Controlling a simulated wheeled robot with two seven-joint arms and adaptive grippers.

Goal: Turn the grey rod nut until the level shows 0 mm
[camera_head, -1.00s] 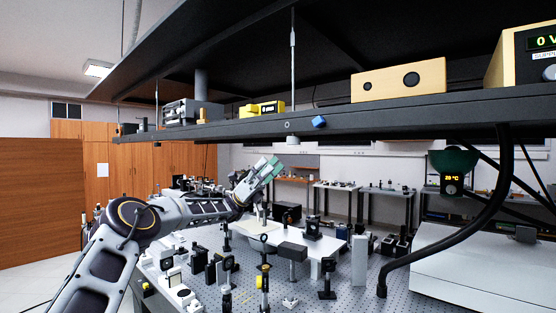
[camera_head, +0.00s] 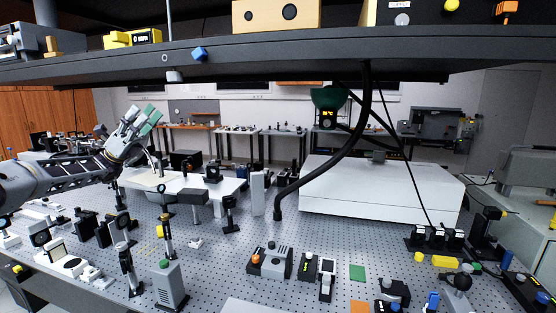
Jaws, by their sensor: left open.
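A small grey cylinder, seemingly the rod nut (camera_head: 174,76), hangs under the front edge of the overhead shelf. A yellow box with a small dark display (camera_head: 133,38), seemingly the level, sits on the shelf to its upper left; its reading is too small to make out. My left gripper (camera_head: 141,117) has green-padded fingers pointing up and to the right. It is open and empty, below and left of the nut and apart from it. My right gripper is not in view.
The dark shelf (camera_head: 300,62) spans the view above the perforated optics table (camera_head: 215,265). A thick black cable (camera_head: 345,150) hangs from it to the table. Several optic mounts crowd the table's left. A large white box (camera_head: 380,188) stands at the right. A blue knob (camera_head: 199,54) sits on the shelf edge.

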